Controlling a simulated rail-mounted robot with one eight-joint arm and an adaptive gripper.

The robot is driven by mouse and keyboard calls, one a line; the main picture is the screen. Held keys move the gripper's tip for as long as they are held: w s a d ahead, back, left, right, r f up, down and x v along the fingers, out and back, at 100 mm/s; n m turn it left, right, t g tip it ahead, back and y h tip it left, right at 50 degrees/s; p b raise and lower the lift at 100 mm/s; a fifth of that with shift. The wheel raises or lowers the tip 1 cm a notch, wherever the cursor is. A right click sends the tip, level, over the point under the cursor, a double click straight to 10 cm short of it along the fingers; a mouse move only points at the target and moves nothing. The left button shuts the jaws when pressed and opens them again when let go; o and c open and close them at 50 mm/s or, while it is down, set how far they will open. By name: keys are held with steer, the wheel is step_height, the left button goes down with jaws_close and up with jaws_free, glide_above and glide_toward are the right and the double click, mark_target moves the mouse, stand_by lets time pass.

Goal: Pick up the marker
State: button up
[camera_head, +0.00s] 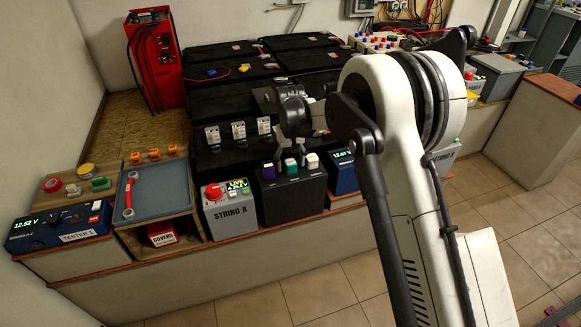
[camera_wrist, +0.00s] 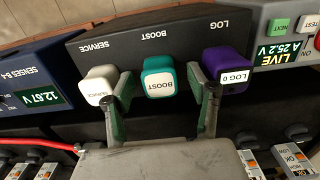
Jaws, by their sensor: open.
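I cannot pick out a pen-like marker. My gripper (camera_head: 291,150) is over a black box (camera_head: 297,198) that bears three coloured blocks. They are a purple LOG block (camera_head: 268,171), a teal BOOST block (camera_head: 290,166) and a white SERVICE block (camera_head: 312,161). In the wrist view my open gripper (camera_wrist: 160,92) has its fingers on either side of the teal BOOST block (camera_wrist: 158,77). One finger is close to the white SERVICE block (camera_wrist: 101,86), the other close to the purple LOG block (camera_wrist: 226,68). I cannot tell whether the fingers touch any block.
A grey STRING A box (camera_head: 229,212) with a red knob stands left of the black box, and a blue meter (camera_head: 343,176) right of it. Black batteries (camera_head: 228,93) lie behind. Farther left are a blue-grey tray (camera_head: 163,192) with a red wrench (camera_head: 129,190) and TESTER 1 (camera_head: 62,229).

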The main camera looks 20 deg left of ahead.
steer(key=shift+c, duration=0.4)
steer(key=c, duration=1.1)
steer(key=shift+r, duration=0.2)
